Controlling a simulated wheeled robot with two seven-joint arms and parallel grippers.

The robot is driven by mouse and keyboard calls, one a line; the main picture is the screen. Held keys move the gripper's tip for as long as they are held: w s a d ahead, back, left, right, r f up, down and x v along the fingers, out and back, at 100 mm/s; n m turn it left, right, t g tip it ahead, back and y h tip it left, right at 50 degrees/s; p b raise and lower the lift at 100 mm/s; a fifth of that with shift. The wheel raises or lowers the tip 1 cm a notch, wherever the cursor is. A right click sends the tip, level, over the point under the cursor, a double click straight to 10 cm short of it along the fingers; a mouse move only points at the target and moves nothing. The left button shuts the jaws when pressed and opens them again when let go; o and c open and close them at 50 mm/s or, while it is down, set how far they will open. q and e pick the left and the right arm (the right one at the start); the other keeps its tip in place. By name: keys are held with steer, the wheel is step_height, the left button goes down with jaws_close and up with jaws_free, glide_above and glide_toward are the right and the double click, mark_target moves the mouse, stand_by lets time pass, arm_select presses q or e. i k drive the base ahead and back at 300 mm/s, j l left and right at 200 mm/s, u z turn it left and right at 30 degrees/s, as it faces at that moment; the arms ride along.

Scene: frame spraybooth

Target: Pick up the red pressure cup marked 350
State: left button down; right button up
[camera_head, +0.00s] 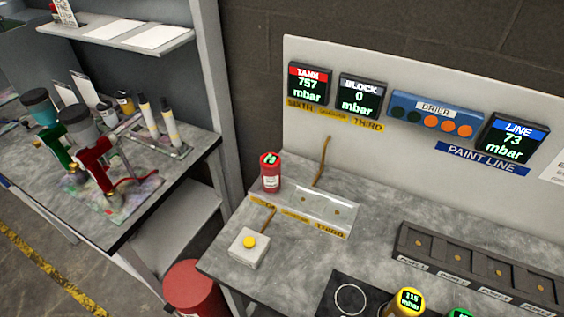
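A red cup (271,173) stands upright at the back left of the grey workbench (215,262), at the left end of a clear plate. A small display with green digits is on its top; the digits are too small to read, so I cannot confirm the marking 350. A pale label is on its side. Neither of my grippers shows in the head view.
The clear plate (312,207) has yellow labels, one reading THIRD. Brown tubes rise near it. A yellow-button box (247,247) stands in front. A yellow cup (405,302) reads 115, beside a green one (460,313). A slotted dark rack (479,268) is right.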

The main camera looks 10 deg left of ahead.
mark_target(270, 163)
steer(key=z, duration=1.35)
steer(key=k+j+z, duration=0.2)
steer(key=k+j, duration=0.25)
steer(key=k+j+z, duration=0.15)
steer(key=k+j, duration=0.25)
steer(key=k, duration=0.15)
